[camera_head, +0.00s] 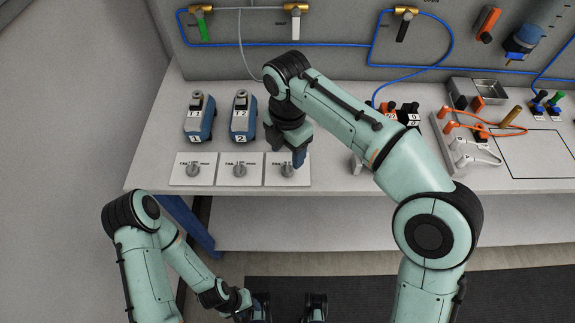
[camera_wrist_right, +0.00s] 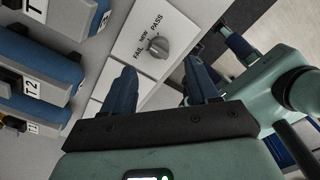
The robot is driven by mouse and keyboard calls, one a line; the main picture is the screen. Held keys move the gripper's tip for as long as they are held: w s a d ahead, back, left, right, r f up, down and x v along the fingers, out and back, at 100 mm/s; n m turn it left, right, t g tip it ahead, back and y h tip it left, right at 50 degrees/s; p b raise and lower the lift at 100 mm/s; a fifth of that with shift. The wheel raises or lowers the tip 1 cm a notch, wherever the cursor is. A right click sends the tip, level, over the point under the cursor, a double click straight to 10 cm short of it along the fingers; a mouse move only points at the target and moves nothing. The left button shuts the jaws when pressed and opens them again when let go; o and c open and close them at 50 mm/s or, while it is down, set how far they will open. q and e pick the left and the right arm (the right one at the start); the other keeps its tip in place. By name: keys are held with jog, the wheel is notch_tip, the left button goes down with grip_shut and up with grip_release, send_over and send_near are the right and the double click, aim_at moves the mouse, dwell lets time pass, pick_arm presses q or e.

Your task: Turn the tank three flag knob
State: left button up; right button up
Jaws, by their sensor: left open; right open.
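The third flag knob (camera_head: 287,170) is a grey knob on the rightmost of three white panels at the table's front edge. In the right wrist view the knob (camera_wrist_right: 158,46) sits on a panel marked FAIL, NEW and PASS, just beyond my fingertips and between their lines; I see no contact. My right gripper (camera_head: 288,154) is open, pointing down just behind the knob; its two fingers (camera_wrist_right: 163,70) stand apart and empty. The third tank is hidden by my right arm in the head view. My left gripper (camera_head: 289,306) is open and empty at the bottom edge, partly cut off.
Tank one (camera_head: 199,118) and tank two (camera_head: 241,117) stand behind the other two knobs, the left knob (camera_head: 192,170) and the middle knob (camera_head: 240,170). A grey tray (camera_head: 486,88) and orange-handled tools lie at right. Valves and blue tubing line the back panel (camera_head: 340,20).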

aim_at(288, 167)
notch_tip(288, 167, down, 6)
jog(key=shift+f+b, duration=0.2)
jog(key=shift+b, duration=0.45)
jog(key=shift+c, duration=0.2)
jog(key=c, duration=1)
